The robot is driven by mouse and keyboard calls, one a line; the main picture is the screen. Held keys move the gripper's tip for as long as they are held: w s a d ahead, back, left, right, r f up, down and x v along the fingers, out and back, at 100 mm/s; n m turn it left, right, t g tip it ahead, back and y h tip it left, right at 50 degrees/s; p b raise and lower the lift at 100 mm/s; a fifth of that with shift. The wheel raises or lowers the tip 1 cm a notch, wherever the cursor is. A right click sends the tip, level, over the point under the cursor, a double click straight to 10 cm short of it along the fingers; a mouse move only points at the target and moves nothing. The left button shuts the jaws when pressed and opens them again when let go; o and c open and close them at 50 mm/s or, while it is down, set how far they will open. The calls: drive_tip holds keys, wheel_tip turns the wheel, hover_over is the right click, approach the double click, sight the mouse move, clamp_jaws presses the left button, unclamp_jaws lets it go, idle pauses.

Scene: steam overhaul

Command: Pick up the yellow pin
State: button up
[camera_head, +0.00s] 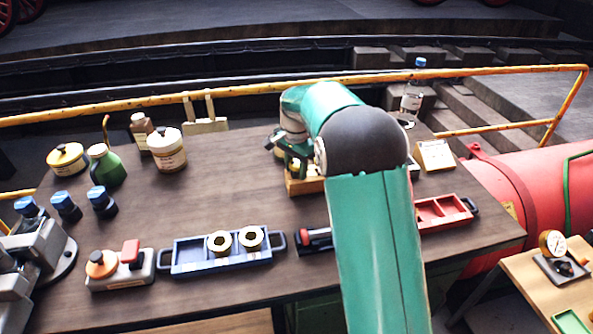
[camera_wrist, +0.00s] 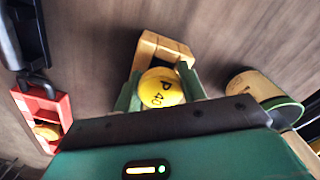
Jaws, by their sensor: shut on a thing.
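The yellow pin (camera_wrist: 161,88) shows in the wrist view as a round yellow head with dark markings that look like "P 40". My gripper (camera_wrist: 162,92) is shut on it, with a green finger on each side of the head. The pin is over or in a small wooden block (camera_wrist: 165,45); I cannot tell whether it is still seated there. In the head view the wooden block (camera_head: 303,184) shows beneath my gripper (camera_head: 297,165), and my arm hides much of this spot.
A blue tray (camera_head: 190,263) with two rings stands at the front. A red tray (camera_head: 428,216) lies to the right, partly behind my arm. Jars and a green bottle (camera_head: 107,166) stand at the back left. A clear bottle (camera_head: 411,100) stands at the back right. The left-centre tabletop is clear.

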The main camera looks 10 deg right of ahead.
drive_tip(key=shift+r, duration=0.15)
wheel_tip(320, 180, up, 10)
drive_tip(key=shift+f, duration=0.1)
